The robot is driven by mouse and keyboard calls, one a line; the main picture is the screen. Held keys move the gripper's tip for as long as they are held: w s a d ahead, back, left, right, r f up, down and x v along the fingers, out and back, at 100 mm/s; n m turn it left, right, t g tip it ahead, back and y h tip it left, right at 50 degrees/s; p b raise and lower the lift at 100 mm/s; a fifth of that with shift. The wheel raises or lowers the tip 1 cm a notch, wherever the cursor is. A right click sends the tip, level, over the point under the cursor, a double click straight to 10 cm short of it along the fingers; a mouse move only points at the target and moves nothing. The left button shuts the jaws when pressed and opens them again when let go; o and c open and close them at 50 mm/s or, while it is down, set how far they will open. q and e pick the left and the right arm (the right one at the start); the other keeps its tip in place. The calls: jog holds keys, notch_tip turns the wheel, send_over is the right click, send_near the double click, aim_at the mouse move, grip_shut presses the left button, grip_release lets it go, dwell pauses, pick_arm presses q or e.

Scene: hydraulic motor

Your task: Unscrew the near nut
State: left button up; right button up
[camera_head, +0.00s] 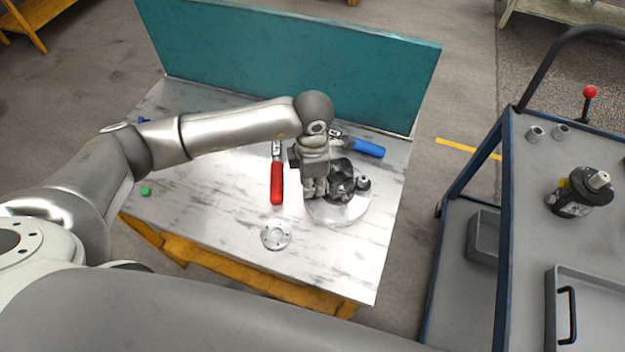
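A dark motor part (343,172) stands on a round pale metal plate (345,212) on the workbench. A small dark and grey fitting (363,184) stands at its right side; I cannot tell whether it is a nut. My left gripper (315,190) points down at the left side of the motor part, over the plate's left edge. Its fingers look close together, but the small view does not show whether they grip anything. The near nut cannot be made out and may be hidden by the gripper. My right gripper is out of view.
A red-handled tool (277,184) and a blue-handled tool (366,148) lie near the arm. A flanged disc (276,236) lies in front. A teal panel (290,45) closes the bench's back. A blue-framed cart (507,200) stands right, carrying another motor (580,195).

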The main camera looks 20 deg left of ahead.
pick_arm(q)
grip_shut()
jog(key=n, duration=0.5)
jog(key=shift+r, duration=0.1)
jog(key=shift+o, duration=1.7)
grip_release()
jog(key=shift+d, duration=0.15)
jog(key=m+b, duration=0.2)
jog(key=m, duration=0.1)
jog(key=m+b, duration=0.6)
jog(key=shift+w+f, duration=0.1)
jog(key=shift+f, duration=0.2)
jog(key=shift+m+b, duration=0.3)
jog(key=shift+b, duration=0.15)
jog(key=shift+r+m, duration=0.2)
jog(key=shift+m, duration=0.1)
